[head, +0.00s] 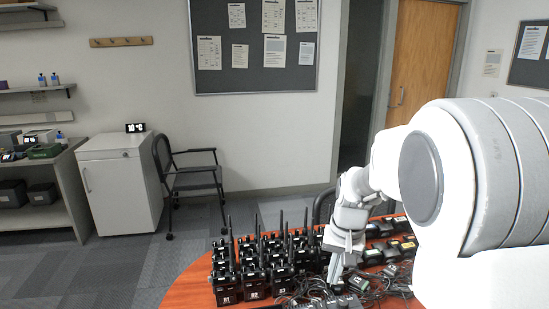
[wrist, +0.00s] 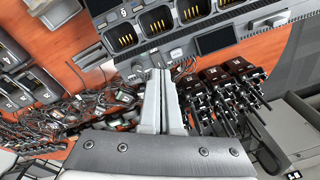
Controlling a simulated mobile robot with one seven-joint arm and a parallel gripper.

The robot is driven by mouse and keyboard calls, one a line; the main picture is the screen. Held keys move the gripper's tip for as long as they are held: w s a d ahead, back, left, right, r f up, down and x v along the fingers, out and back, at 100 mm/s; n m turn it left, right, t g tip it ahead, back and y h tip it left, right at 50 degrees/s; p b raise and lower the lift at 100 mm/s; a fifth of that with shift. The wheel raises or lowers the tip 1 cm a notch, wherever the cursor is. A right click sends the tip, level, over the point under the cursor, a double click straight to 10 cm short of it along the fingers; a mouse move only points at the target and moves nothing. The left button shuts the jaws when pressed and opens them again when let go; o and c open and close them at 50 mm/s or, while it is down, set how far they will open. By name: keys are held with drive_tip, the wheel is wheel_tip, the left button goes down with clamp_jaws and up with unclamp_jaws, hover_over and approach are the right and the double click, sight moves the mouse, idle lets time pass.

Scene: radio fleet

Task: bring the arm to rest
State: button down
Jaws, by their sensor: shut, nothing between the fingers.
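My gripper (wrist: 160,76) points down over the orange-brown table in the wrist view, its two fingers together with nothing between them. In the head view my gripper (head: 335,282) is low over the table, right of the handheld radios (head: 262,262). The radios also show in the wrist view (wrist: 232,92), right of the fingers. A charger unit with empty slots (wrist: 165,22) lies just beyond the fingertips in the wrist view. I cannot tell whether the fingertips touch anything.
Tangled cables (wrist: 85,108) lie left of the fingers. Single chargers (wrist: 22,90) stand at the far left of the wrist view. A black chair (head: 188,172) and a white cabinet (head: 120,185) stand behind the table (head: 190,292). The floor at left is clear.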

drive_tip(key=s+r+n+t, duration=0.1)
drive_tip(key=s+r, duration=0.4)
drive_tip(key=s, duration=0.6)
drive_tip(key=s+r+n+t, duration=0.2)
drive_tip(key=s+r, duration=0.4)
drive_tip(key=s, duration=0.5)
drive_tip(key=shift+s+d+r+t+h, duration=0.15)
drive_tip(key=shift+d+r+t+h, duration=0.1)
drive_tip(key=shift+t+h, duration=0.25)
